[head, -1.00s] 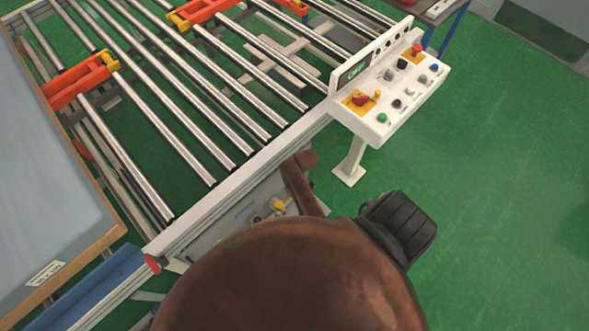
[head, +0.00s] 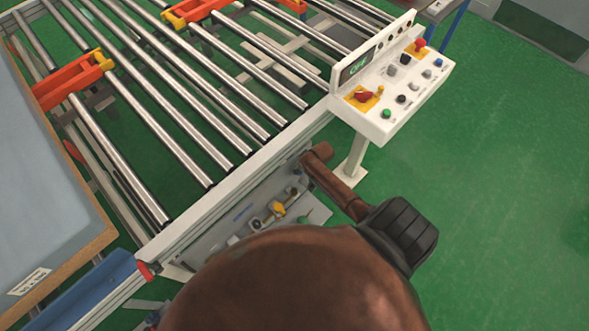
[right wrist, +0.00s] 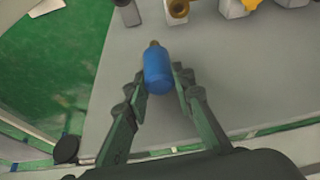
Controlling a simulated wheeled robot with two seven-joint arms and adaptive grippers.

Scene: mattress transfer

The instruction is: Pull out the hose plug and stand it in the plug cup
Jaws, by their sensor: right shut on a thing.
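My right gripper (right wrist: 160,88) is shut on a blue cylindrical hose plug (right wrist: 158,73) with a small brass tip. The tip points toward the top of the right wrist view, and the plug sits between the two dark fingers. It is apart from a round brass port (right wrist: 177,9) on the grey panel (right wrist: 215,75). In the head view my own brown arm hides the right gripper and the plug. My left gripper is not in view. I cannot make out a plug cup in either view.
A yellow fitting (head: 279,209) sits on the panel under the roller conveyor's frame (head: 250,165). A white control console (head: 385,115) with several knobs stands at the conveyor's right corner. A grey mattress-like slab (head: 45,180) lies at left. Green floor (head: 500,200) is clear at right.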

